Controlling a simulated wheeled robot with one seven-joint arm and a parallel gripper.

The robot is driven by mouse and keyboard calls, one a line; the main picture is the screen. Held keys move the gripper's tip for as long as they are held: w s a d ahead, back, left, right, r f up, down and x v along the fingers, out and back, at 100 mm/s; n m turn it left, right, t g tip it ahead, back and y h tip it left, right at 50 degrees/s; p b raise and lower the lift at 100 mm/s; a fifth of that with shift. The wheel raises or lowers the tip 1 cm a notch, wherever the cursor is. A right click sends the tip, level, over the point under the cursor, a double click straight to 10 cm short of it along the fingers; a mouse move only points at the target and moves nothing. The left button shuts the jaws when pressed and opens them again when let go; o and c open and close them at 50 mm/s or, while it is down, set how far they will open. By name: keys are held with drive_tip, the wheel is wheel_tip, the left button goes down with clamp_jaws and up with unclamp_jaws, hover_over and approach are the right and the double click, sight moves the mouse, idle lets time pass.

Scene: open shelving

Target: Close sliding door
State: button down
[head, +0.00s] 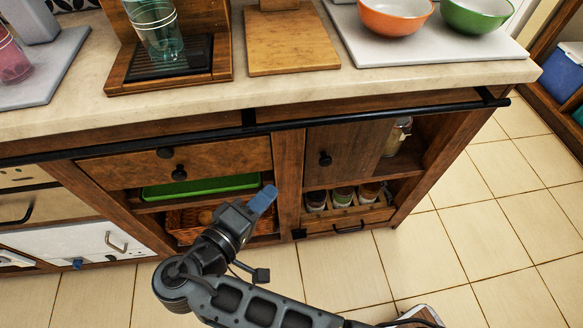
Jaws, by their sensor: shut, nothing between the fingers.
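A dark brown wooden sliding door (345,146) with a round black knob hangs below the black rail (375,112) on the right part of the counter. It covers the left of the upper right compartment. The right of that compartment is open, and a glass jar (397,137) shows there, partly behind the door's right edge. My gripper (264,199) has blue fingertips and is shut and empty. In the picture it is below and left of the door, in front of the left compartment, apart from the door knob.
A brown wooden panel (225,158) with black knobs is on the left, above a green tray (200,187) and a wicker basket (187,222). Several jars (343,197) stand below the door. Bowls (395,14) and boards sit on the counter. Tiled floor (480,235) at right is clear.

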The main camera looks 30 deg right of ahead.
approach(322, 155)
drive_tip(key=w, duration=0.3)
drive_tip(key=shift+w, duration=0.2)
drive_tip(key=shift+s+d+f, duration=0.15)
drive_tip(key=shift+s+d, duration=0.05)
drive_tip(key=shift+d, duration=0.45)
drive_tip(key=shift+s+d+f, duration=0.15)
drive_tip(key=shift+d, duration=0.45)
drive_tip(key=shift+s+d+f, duration=0.15)
drive_tip(key=shift+s+d, duration=0.05)
drive_tip(key=shift+d, duration=0.45)
drive_tip(key=s+d+p, duration=0.1)
drive_tip(key=s+d, duration=0.1)
drive_tip(key=d, duration=0.6)
drive_tip(key=s+d+p, duration=0.2)
drive_tip(key=s+d, duration=0.1)
drive_tip(key=d, duration=0.6)
drive_tip(key=shift+s, duration=0.3)
drive_tip(key=shift+d, duration=0.1)
